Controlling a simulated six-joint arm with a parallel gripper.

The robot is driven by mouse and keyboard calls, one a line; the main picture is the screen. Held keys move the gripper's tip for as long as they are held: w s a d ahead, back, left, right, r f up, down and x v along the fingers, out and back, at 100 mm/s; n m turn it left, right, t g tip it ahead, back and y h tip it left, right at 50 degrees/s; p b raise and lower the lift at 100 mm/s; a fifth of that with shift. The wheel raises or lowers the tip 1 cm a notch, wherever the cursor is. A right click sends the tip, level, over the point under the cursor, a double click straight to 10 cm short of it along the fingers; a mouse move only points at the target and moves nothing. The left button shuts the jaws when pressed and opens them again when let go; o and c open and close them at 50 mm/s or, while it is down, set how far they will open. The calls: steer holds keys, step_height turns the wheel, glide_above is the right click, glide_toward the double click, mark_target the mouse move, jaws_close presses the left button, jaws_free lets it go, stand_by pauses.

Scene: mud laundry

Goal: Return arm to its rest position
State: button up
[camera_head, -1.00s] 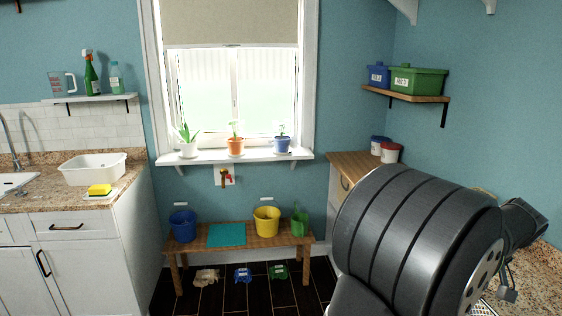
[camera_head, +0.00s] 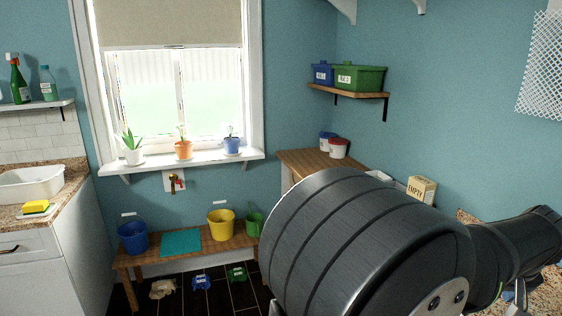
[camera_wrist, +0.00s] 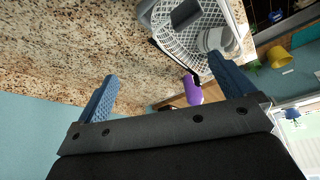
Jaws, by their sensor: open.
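My gripper (camera_wrist: 166,92) shows in the wrist view with its two blue fingers spread wide apart and nothing between them. It is over or near a speckled granite counter (camera_wrist: 70,45). A white mesh basket (camera_wrist: 187,45) with grey items in it lies beyond the fingertips in that view. A purple object (camera_wrist: 192,89) shows near the right finger. In the head view my dark arm fills the lower right, and the gripper itself is not in that view.
A wooden bench (camera_head: 205,247) holds a blue bucket (camera_head: 132,238), a yellow bucket (camera_head: 221,225) and a green can (camera_head: 254,224). A sill (camera_head: 190,162) with potted plants is under the window. A shelf (camera_head: 350,91) holds blue and green bins. A labelled box (camera_head: 421,189) stands at right.

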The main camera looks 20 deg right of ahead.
steer(key=s+d+f+m+g+h, duration=0.1)
steer(key=s+d+f+m+g, duration=0.1)
steer(key=s+m, duration=0.4)
steer(key=s+d+f+m+g+h, duration=0.1)
steer(key=s+d+f+m+g, duration=0.1)
steer(key=s+d+f+m, duration=0.2)
steer(key=shift+s+d+f+m, duration=0.2)
steer(key=shift+s+d+m, duration=0.35)
steer(key=shift+s+m, duration=2.1)
